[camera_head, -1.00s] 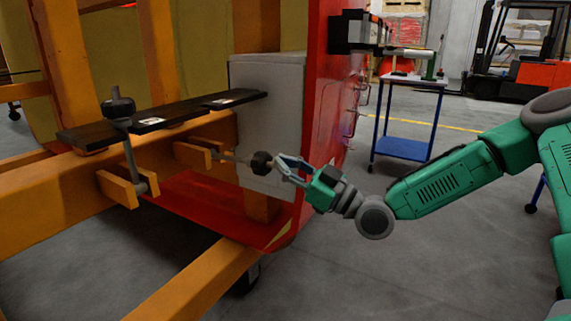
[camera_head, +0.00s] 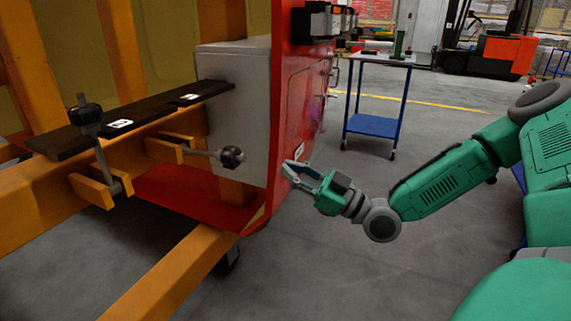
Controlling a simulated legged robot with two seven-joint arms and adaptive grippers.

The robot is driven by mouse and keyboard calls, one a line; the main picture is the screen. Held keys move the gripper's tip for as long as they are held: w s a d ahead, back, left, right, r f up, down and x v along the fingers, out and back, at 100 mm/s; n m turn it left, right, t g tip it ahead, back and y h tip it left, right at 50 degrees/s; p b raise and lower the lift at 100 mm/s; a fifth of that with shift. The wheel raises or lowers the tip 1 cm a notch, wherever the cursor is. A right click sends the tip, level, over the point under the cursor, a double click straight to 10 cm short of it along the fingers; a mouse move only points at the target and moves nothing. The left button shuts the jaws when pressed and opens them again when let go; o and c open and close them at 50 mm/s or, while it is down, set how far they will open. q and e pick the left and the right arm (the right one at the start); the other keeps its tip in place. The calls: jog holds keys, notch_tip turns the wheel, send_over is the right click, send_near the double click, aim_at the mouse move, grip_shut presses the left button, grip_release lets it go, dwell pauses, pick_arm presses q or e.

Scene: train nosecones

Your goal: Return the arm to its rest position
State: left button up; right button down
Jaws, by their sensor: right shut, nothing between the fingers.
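My right arm comes in from the right, green with grey joints. Its right gripper (camera_head: 294,170) is shut and empty, in front of the edge of the red nosecone panel (camera_head: 297,115). It is apart from the dark knob (camera_head: 231,157) at the end of a lever, which lies to its left. A second lever with a dark knob (camera_head: 85,115) stands upright farther left, beside a black plank (camera_head: 130,119) with white labels. My left gripper is not in view.
An orange frame (camera_head: 165,275) carries the levers and a grey box (camera_head: 240,95). A blue trolley (camera_head: 372,125) stands behind the arm, and a red forklift (camera_head: 503,54) is at the back right. Grey floor is open below the arm.

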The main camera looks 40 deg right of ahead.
dwell(0.4)
jog(key=s+a+f+m+g+h+p, duration=0.2)
jog(key=a+f+g, duration=0.3)
jog(key=f, duration=0.4)
jog(key=s+a+f+m+g+h+p, duration=0.1)
jog(key=s+a+f+m+g+h, duration=0.1)
jog(key=a+f+g, duration=0.5)
jog(key=s+f+m+g+h+p, duration=0.1)
jog(key=s+f+g+h, duration=0.2)
jog(key=s+f, duration=0.3)
jog(key=s+f+m+g+h+p, duration=0.1)
jog(key=s+f, duration=0.5)
jog(key=s, duration=0.8)
jog(key=d+m+g+h, duration=0.1)
jog(key=g+h, duration=0.1)
jog(key=g, duration=0.1)
jog(key=shift+s+f, duration=0.25)
jog(key=shift+f, duration=0.1)
jog(key=shift+w, duration=0.1)
